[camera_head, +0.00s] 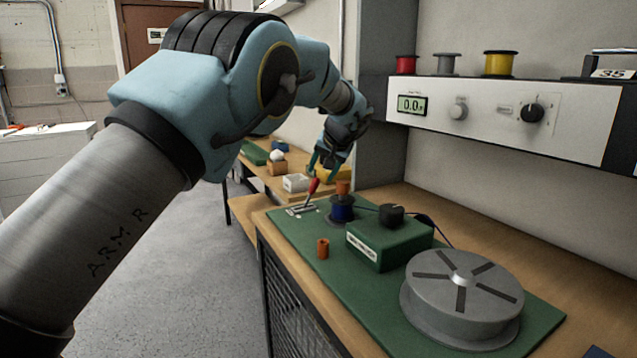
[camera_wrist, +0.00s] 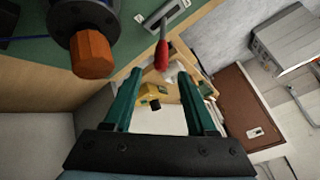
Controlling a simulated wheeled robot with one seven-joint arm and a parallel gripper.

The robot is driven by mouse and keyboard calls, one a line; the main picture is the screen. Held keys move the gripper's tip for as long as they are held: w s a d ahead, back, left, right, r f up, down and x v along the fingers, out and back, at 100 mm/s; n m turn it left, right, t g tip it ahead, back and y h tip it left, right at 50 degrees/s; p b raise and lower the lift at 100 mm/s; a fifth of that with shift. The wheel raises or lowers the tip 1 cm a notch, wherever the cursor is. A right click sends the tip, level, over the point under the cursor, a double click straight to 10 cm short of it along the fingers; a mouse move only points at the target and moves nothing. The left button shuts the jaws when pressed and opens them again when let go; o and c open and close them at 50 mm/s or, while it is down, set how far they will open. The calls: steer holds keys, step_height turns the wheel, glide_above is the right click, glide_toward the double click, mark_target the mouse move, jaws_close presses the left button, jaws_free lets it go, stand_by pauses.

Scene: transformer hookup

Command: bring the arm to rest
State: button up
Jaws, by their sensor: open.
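My arm reaches from the left foreground of the head view over toward the bench. My gripper (camera_head: 327,164) hangs past the far end of the green mat, above the farther table. In the wrist view my gripper (camera_wrist: 158,80) shows two green fingers spread wide apart with nothing held between them.
The green mat (camera_head: 312,262) bears a blue spool (camera_head: 342,208), an orange cylinder (camera_head: 323,248), a green box (camera_head: 385,248) and a grey slotted disc (camera_head: 462,296). An instrument panel (camera_head: 480,125) with spools juts from the right wall. The floor (camera_head: 180,270) at left is clear.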

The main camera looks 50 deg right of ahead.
steer(key=shift+s+a+r, duration=0.1)
steer(key=shift+s+r, duration=0.1)
steer(key=shift+r, duration=0.1)
stand_by(0.4)
steer(key=w+a+n+g+y+p, duration=0.1)
steer(key=w+a+n+y, duration=0.15)
steer(key=w+a, duration=1.35)
steer(key=w+a+f+n+g+p, duration=0.1)
steer(key=w+a, duration=0.1)
steer(key=a, duration=0.7)
steer(key=w+a+f+n+g, duration=0.1)
steer(key=w+a+n, duration=0.1)
steer(key=a, duration=0.8)
steer(key=s+a+n+g+y+p, duration=0.1)
steer(key=s+a+n+p, duration=0.15)
steer(key=a, duration=1.55)
steer(key=s+a+f+n+g, duration=0.1)
steer(key=s+a+f+n, duration=0.2)
steer(key=s+a, duration=1.2)
steer(key=shift+a+n+g, duration=0.3)
steer(key=shift+a+n, duration=0.2)
steer(key=shift+a, duration=0.7)
